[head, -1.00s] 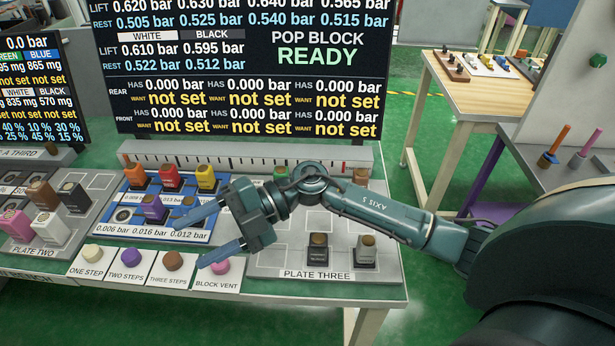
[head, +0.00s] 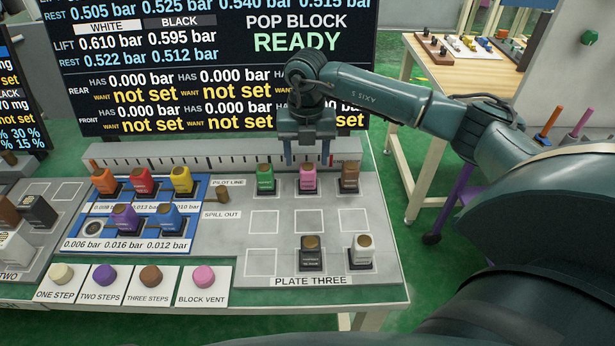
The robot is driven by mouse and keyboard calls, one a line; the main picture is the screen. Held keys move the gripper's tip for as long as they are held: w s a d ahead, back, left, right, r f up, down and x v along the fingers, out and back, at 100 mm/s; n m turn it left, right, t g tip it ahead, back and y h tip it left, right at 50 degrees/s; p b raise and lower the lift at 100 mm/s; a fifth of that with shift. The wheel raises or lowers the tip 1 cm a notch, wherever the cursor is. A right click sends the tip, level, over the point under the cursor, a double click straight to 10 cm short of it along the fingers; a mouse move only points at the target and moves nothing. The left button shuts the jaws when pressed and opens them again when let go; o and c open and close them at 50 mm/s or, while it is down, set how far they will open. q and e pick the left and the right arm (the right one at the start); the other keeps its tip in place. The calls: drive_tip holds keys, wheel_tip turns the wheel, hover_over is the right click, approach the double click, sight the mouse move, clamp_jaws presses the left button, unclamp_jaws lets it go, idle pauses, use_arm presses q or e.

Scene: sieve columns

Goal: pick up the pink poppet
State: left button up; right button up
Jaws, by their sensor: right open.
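The pink poppet (head: 308,180) stands upright in the back row of plate three (head: 345,222), between a green poppet (head: 265,180) on its left and a brown poppet (head: 349,177) on its right. My right gripper (head: 307,154) is open and empty, pointing down. Its fingertips appear just above the pink poppet in the picture, one toward each side, and do not visibly touch it. I cannot tell the exact depth between them. My left gripper is not in view.
A black poppet (head: 311,254) and a white poppet (head: 360,252) stand in plate three's front row; its middle row is empty. Left is a blue block (head: 195,225) with several coloured poppets. A pink block vent button (head: 203,276) sits in front. A display board (head: 230,70) stands behind.

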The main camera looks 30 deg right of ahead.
sight(308, 167)
drive_tip(key=shift+s+f+p, duration=0.15)
drive_tip(key=shift+f+p, duration=0.15)
drive_tip(key=shift+f, duration=2.8)
drive_tip(key=shift+c, duration=0.2)
drive_tip(key=c, duration=1.1)
